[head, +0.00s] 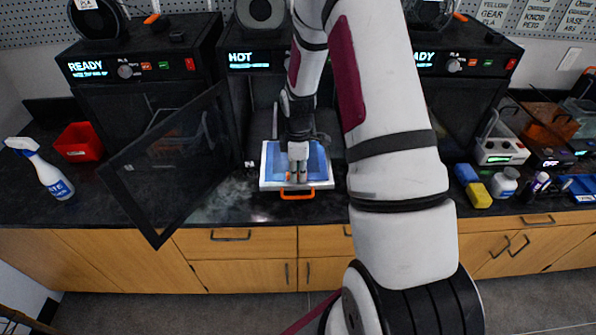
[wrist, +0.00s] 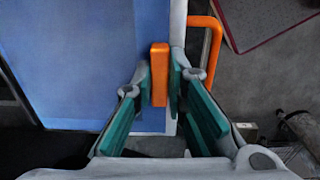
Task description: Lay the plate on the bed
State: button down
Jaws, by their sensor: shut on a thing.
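The plate is a flat blue sheet (head: 314,158) with an orange tab (wrist: 159,75) on its front edge. My gripper (head: 297,178) is shut on that tab. The plate is over the bed, a pale tray (head: 268,185) with an orange handle (head: 297,193) that sticks out of the middle printer. In the wrist view the blue plate (wrist: 95,60) fills the left side and the bed's pale edge (wrist: 178,20) and handle (wrist: 214,45) show just beyond the tab. I cannot tell whether the plate touches the bed. My arm hides part of the printer.
The middle printer (head: 250,60) reads HOT. A dark open door (head: 180,160) stands out to the left of the bed. Printers marked READY flank it. A red bin (head: 78,142) and spray bottle (head: 45,170) are far left; a yellow-and-blue block (head: 478,194) is right.

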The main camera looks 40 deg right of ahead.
jog(key=c, duration=1.6)
grip_release()
jog(key=shift+f, duration=0.1)
jog(key=s+a+r+m+t+b, duration=0.1)
jog(key=a+r, duration=0.2)
jog(key=r, duration=0.8)
jog(key=s+a+r+m, duration=0.1)
jog(key=s+a+r, duration=0.1)
jog(key=r, duration=0.9)
jog(key=s+a+r+m+t, duration=0.2)
jog(key=s+a+r+m, duration=0.2)
jog(key=s+a+r, duration=0.2)
jog(key=s+a+r+m+t, duration=0.2)
jog(key=s+a+r+m, duration=0.3)
jog(key=s, duration=0.6)
jog(key=shift+s+a+r, duration=0.3)
jog(key=shift+a+r, duration=0.45)
jog(key=shift+a, duration=0.3)
